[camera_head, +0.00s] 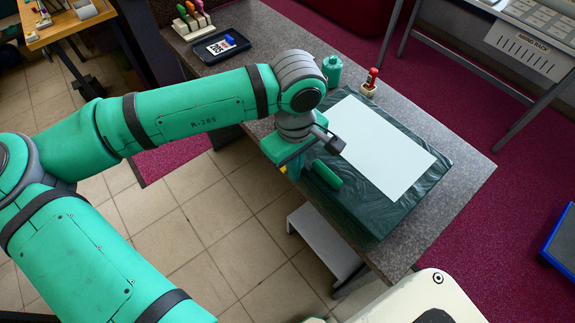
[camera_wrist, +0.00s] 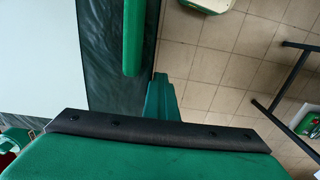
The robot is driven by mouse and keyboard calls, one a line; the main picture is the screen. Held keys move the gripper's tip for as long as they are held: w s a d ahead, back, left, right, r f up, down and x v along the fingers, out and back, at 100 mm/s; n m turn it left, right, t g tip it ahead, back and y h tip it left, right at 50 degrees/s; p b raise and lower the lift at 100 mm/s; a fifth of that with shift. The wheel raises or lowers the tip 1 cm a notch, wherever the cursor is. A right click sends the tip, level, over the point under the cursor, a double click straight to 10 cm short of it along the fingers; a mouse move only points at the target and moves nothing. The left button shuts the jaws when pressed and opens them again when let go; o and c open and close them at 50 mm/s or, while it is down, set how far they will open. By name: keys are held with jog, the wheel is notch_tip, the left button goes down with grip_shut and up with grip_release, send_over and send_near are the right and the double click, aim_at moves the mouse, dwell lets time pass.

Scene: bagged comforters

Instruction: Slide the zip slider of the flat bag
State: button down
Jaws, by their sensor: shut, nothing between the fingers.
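The flat bag (camera_head: 418,205) is a dark green, wrinkled plastic bag lying on the grey table, with a large white panel (camera_head: 380,147) on top. A rounded green bar, seemingly the zip slider (camera_head: 326,175), sits along the bag's near-left edge; it also shows in the wrist view (camera_wrist: 133,45). My gripper (camera_head: 291,170) is at the bag's left corner, beside the slider's end. In the wrist view my gripper's fingers (camera_wrist: 163,85) are shut and empty, just beyond the bag's edge, with a small apparent gap to the slider. The zip track cannot be made out.
A green bottle (camera_head: 332,70) and a red-handled stamp (camera_head: 370,82) stand behind the bag on the speckled table (camera_head: 455,170). A black tray (camera_head: 221,46) and a marker rack (camera_head: 191,20) are at the far left.

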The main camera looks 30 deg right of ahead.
jog(key=shift+w+a+f, duration=0.3)
jog(key=shift+w+f, duration=0.1)
jog(key=shift+w, duration=0.45)
jog(key=shift+w+a, duration=0.15)
jog(key=shift+w, duration=0.45)
jog(key=shift+s, duration=0.35)
jog(key=shift+d+r, duration=0.2)
jog(key=shift+r, duration=2.85)
notch_tip(320, 180, up, 11)
